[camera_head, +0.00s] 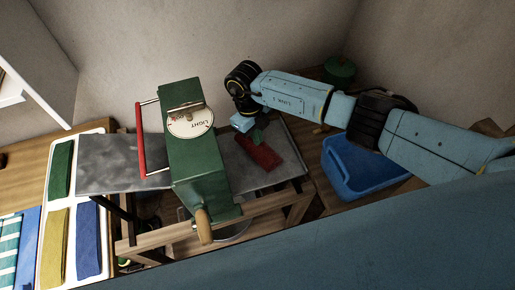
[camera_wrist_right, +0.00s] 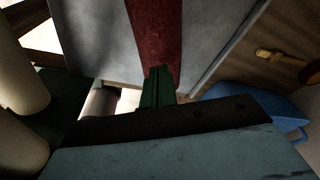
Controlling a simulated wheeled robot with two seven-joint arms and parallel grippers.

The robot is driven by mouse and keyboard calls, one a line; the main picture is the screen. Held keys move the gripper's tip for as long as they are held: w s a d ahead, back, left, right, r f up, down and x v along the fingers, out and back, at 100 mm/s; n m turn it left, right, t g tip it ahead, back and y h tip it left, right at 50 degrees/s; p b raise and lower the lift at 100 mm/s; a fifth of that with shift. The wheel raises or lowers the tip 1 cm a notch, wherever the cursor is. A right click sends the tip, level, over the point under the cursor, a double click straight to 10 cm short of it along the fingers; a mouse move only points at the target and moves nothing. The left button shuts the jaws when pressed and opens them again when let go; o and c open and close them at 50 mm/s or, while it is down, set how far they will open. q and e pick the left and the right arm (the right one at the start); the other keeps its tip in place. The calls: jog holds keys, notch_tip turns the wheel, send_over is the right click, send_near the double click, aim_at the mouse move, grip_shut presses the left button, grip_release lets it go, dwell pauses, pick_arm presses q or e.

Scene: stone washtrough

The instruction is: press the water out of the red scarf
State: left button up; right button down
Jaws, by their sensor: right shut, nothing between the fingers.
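The red scarf (camera_head: 258,152) lies as a flat, narrow strip on the grey board on the right side of a green mangle (camera_head: 200,160). It also shows in the wrist view (camera_wrist_right: 155,35). The mangle has a dial marked LIGHT (camera_head: 190,121), a red bar (camera_head: 140,140) and a wooden-handled crank (camera_head: 204,226). My right gripper (camera_head: 257,135) is shut and empty, its green fingers over the scarf's end; I cannot tell whether they touch it. In the wrist view the shut fingers (camera_wrist_right: 158,85) overlap that end. My left gripper is not in view.
A blue tub (camera_head: 340,185) stands right of the mangle. A green lidded pot (camera_head: 340,70) is at the back. A grey board (camera_head: 110,165) extends left. A white tray (camera_head: 45,225) holds folded green, yellow and blue cloths. Pale rollers (camera_wrist_right: 20,70) show in the wrist view.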

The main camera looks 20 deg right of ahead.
jog(key=shift+f+b, duration=0.8)
jog(key=shift+f, duration=0.05)
dwell(0.6)
jog(key=shift+s+f, duration=0.2)
jog(key=shift+s, duration=0.05)
dwell(2.5)
jog(key=shift+r, duration=0.1)
jog(key=shift+w+r+p, duration=0.15)
jog(key=shift+r+p, duration=0.7)
jog(key=shift+r, duration=0.1)
notch_tip(320, 180, up, 6)
jog(key=p, duration=0.4)
jog(key=shift+r+p, duration=0.15)
jog(key=shift+p, duration=0.2)
jog(key=shift+w, duration=0.1)
